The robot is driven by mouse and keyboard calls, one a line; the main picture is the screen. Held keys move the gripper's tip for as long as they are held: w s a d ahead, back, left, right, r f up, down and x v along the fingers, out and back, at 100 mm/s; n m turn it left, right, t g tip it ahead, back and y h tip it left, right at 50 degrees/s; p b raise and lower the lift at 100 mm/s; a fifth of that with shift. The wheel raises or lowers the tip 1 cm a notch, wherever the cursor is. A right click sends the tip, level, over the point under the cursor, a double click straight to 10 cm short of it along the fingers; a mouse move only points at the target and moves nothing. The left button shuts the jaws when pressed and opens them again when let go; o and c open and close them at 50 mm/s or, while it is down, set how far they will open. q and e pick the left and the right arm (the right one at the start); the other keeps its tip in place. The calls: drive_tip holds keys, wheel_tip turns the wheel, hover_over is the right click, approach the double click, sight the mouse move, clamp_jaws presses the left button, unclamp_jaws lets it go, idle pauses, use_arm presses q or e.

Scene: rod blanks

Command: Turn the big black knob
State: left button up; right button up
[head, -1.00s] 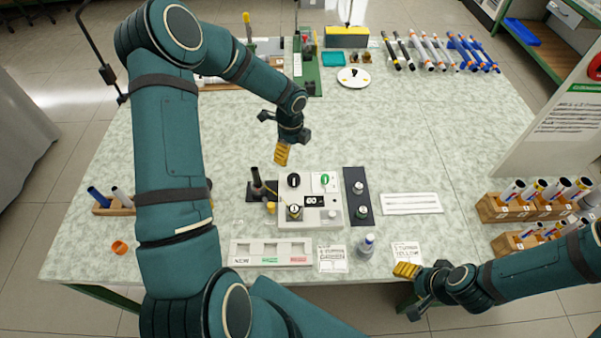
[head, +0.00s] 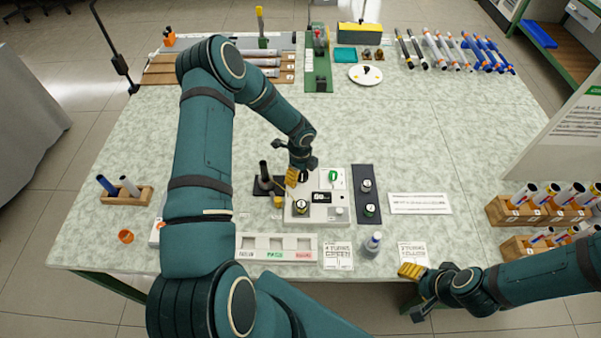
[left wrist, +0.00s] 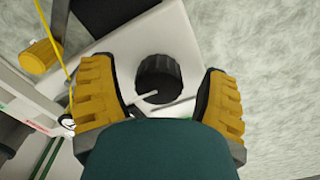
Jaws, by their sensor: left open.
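The big black knob (left wrist: 158,78) is round and ribbed, with a pale line on it, and sits on a white panel (head: 322,213). In the left wrist view it lies between the yellow-padded fingers of my left gripper (left wrist: 160,98), with a gap on each side. In the head view my left gripper (head: 292,178) is over the panel's back left corner and hides the knob. It is open and empty. My right gripper (head: 411,272) is at the table's front edge, away from the panel; its jaw opening is unclear.
The panel also carries a green knob (head: 333,176), a small display (head: 321,197) and a round dial (head: 301,207). A dark post (head: 264,171) stands close on the left, and a black plate (head: 367,190) with small parts lies on the right.

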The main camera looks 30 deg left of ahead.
use_arm(q)
drive_tip(key=c, duration=1.2)
